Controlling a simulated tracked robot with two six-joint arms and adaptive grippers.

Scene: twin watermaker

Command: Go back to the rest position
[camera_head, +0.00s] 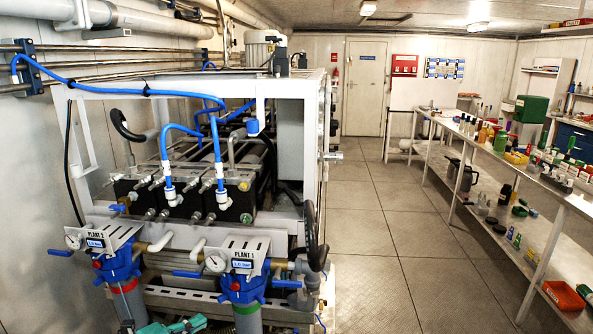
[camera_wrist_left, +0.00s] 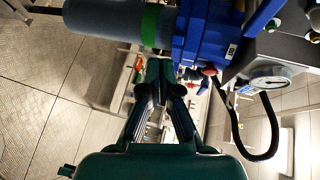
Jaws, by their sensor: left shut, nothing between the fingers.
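My left gripper (camera_head: 176,327) shows as a teal shape at the bottom edge of the head view, between the two filter housings. In the left wrist view its dark fingers (camera_wrist_left: 159,72) come together, shut, with nothing between them. Beside them in that view is the grey filter bowl with a green band (camera_wrist_left: 151,24) and its blue filter head (camera_wrist_left: 206,35). I cannot tell how wide the gap to it is. My right gripper is in neither view.
The white-framed watermaker carries the Plant 1 sign (camera_head: 243,255) and Plant 2 sign (camera_head: 96,240), with gauges, valves and blue hoses. A long workbench (camera_head: 569,200) with bottles and tools runs along the right. The tiled floor (camera_head: 385,230) between them is clear.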

